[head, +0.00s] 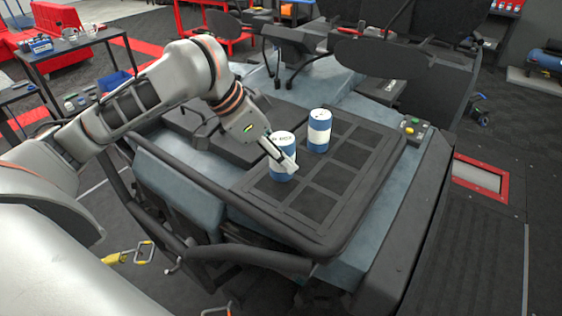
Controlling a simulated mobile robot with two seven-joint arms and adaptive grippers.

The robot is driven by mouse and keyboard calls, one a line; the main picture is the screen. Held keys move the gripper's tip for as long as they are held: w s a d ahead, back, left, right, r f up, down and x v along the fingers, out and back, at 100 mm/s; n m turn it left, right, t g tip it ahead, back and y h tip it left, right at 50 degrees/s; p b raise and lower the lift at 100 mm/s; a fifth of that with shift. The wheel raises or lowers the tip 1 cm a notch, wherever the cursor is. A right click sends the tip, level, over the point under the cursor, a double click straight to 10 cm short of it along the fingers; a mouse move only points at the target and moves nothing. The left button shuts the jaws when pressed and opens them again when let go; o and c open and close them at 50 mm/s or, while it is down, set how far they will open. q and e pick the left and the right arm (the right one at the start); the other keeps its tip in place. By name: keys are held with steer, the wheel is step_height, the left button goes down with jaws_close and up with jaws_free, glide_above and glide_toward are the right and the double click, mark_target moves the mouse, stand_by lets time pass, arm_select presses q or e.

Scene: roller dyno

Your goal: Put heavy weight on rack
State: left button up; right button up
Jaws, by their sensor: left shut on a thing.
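Two blue and white cylindrical weights are at the black rack, a flat frame with square compartments (312,197). My left gripper (281,160) is shut on the nearer weight (283,174), which is upright at the rack's left part. The fingers hide part of this weight, and I cannot tell whether its base touches the rack. The other weight (319,136) stands upright in a compartment farther back and to the right, apart from the gripper. My right gripper is not in view.
Several rack compartments to the right and front are empty (352,153). A dark bar runs along the rack's left and front side. A small box with coloured buttons (412,129) sits at the machine's right edge. A dark table (75,50) stands at the back left.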

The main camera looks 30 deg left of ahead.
arm_select(q)
steer(key=shift+f, duration=0.8)
steer(key=shift+r, duration=0.1)
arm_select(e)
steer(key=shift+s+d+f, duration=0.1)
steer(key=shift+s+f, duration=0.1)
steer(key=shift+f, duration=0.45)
arm_select(q)
steer(key=o, duration=1.2)
steer(key=shift+o, duration=0.2)
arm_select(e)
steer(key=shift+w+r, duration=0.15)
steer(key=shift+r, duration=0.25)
